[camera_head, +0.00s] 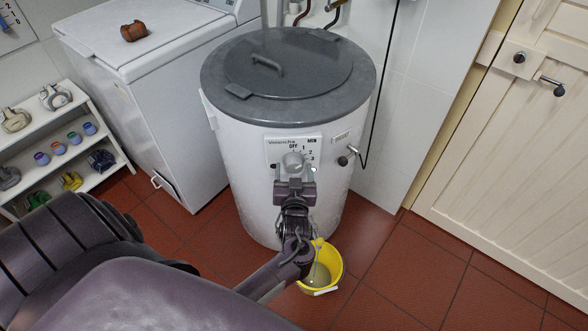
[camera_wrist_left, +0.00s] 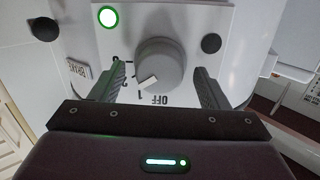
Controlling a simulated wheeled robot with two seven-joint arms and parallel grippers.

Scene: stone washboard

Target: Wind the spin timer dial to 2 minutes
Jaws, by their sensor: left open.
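The spin timer dial (camera_head: 293,160) is a round grey knob on the white front panel (camera_head: 275,149) of the spin dryer (camera_head: 240,190). In the left wrist view the dial (camera_wrist_left: 161,58) appears upside down, with OFF and numbers around it. Its white pointer mark is at the lower left, close to the 1. My left gripper (camera_head: 294,173) is in front of the dial. In the wrist view its fingers (camera_wrist_left: 161,72) are open, one on each side of the dial, with visible gaps. My right gripper is not in view.
A lit green lamp (camera_wrist_left: 107,17) and a black knob (camera_wrist_left: 211,43) flank the dial. A yellow bucket (camera_head: 335,262) stands on the floor below. A white appliance (camera_head: 150,85) is at left beside a shelf (camera_head: 105,180).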

